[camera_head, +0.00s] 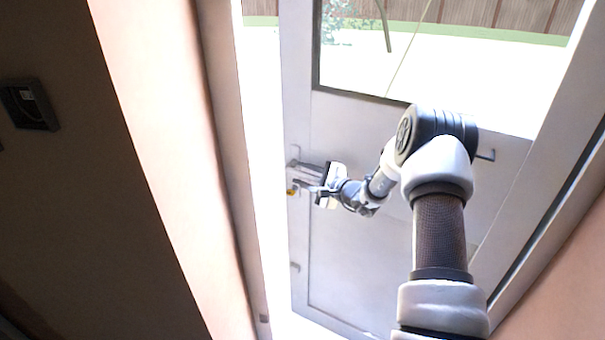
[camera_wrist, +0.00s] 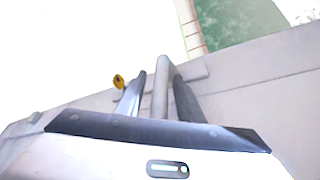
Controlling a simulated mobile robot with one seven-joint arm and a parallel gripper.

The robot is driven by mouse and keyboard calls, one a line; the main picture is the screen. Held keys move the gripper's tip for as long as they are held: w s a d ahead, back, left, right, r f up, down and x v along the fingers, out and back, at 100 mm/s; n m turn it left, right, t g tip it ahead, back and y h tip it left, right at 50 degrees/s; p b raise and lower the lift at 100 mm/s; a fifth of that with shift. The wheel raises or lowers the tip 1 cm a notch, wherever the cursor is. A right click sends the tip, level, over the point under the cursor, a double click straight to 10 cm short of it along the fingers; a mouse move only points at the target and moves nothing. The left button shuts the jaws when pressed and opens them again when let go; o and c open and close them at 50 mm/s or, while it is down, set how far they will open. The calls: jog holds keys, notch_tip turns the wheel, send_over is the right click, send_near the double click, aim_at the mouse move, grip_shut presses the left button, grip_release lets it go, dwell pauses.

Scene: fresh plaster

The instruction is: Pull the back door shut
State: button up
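The back door (camera_head: 345,245) is a pale grey door with a glass upper pane, and it stands ajar with a bright gap along its left edge. Its lever handle (camera_wrist: 161,88) lies between the two fingers of my gripper (camera_wrist: 158,92) in the wrist view. The fingers are apart, with a small gap visible between the left finger and the handle; contact on the right side is unclear. In the head view my gripper (camera_head: 308,179) is at the door's left edge, partly covering the handle. A yellow lock piece (camera_wrist: 118,81) sits beside the handle.
The pale door frame (camera_head: 228,130) stands left of the gap. A dark wall with a switch box (camera_head: 28,104) is farther left. Another pull (camera_head: 486,155) shows on the door behind my arm. Bright ground and a wooden fence (camera_head: 470,12) lie outside.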

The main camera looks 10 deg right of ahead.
jog(key=shift+w+a, duration=0.15)
jog(key=shift+w, duration=0.05)
grip_shut()
jog(key=shift+f, duration=0.15)
